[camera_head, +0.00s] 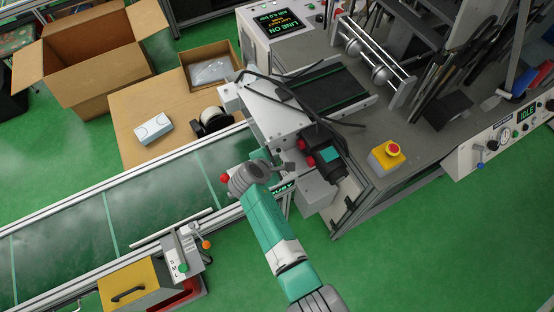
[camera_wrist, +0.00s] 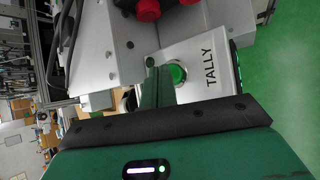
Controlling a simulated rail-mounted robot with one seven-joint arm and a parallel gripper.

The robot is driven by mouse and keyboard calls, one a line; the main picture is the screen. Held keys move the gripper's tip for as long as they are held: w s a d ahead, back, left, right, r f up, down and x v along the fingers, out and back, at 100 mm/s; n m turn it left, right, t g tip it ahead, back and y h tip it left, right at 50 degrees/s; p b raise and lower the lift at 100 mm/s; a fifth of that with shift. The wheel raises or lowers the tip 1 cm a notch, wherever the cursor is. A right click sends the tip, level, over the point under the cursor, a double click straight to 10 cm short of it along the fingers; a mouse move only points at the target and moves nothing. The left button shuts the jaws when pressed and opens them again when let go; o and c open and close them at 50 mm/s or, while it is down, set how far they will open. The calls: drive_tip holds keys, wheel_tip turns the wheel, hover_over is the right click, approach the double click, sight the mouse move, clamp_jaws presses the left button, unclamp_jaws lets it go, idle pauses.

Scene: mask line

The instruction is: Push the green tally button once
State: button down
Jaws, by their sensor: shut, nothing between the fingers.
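My gripper (camera_wrist: 152,64) is shut and empty. Its narrow fingers stand just left of the button in the picture and cover part of the ring's left side. I cannot tell whether they touch the button. In the head view my arm reaches to the side of the machine by the conveyor. I cannot make out the tally button there.
Red knobs (camera_wrist: 147,8) on the machine are close to the fingers. A conveyor (camera_head: 150,205) runs along the left. A control box with another green button (camera_head: 183,267) stands beside it. A yellow box with a red button (camera_head: 387,155) is on the machine table. Green floor lies open at right.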

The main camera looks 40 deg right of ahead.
drive_tip(key=shift+r, duration=0.35)
wheel_tip(320, 180, up, 5)
drive_tip(key=p, duration=0.5)
drive_tip(key=shift+r, duration=0.15)
idle(0.6)
